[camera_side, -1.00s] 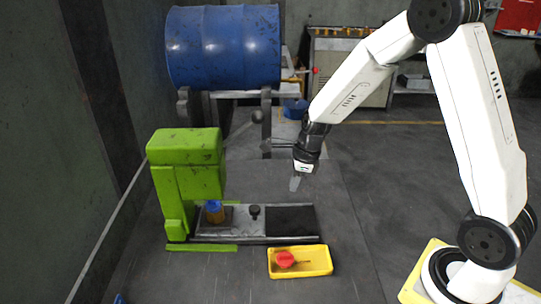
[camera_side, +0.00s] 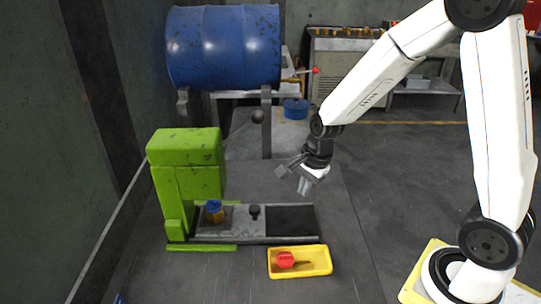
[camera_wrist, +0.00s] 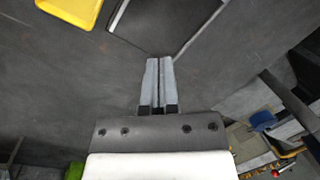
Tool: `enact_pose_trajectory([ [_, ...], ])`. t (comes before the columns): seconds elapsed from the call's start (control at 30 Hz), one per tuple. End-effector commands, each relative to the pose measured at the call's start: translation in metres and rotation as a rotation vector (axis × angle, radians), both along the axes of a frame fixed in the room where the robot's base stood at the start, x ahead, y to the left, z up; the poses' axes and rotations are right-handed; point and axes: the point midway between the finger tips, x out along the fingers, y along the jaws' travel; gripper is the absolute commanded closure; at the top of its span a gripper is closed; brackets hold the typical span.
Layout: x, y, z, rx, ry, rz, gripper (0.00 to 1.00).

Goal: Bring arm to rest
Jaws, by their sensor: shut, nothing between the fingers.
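My gripper (camera_side: 304,187) is in the air above the dark table, behind and above the right end of the press bed. Its fingers point down and are shut with nothing between them. In the wrist view the two grey fingers of my gripper (camera_wrist: 159,62) lie side by side over bare table. My arm reaches in from the right and is clear of the press.
A green press (camera_side: 185,180) stands at the left, with a blue-topped brass-coloured part (camera_side: 214,213) on its bed (camera_side: 235,232). A yellow tray (camera_side: 318,265) with a red-handled item (camera_side: 285,259) sits in front. A blue drum (camera_side: 222,48) is behind.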

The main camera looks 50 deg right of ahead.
Motion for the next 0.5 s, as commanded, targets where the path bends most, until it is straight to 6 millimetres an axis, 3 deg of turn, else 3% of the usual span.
enact_pose_trajectory([
  [0.5,-0.054,0.018,0.013,-0.238,-0.088,0.915,1.0],
])
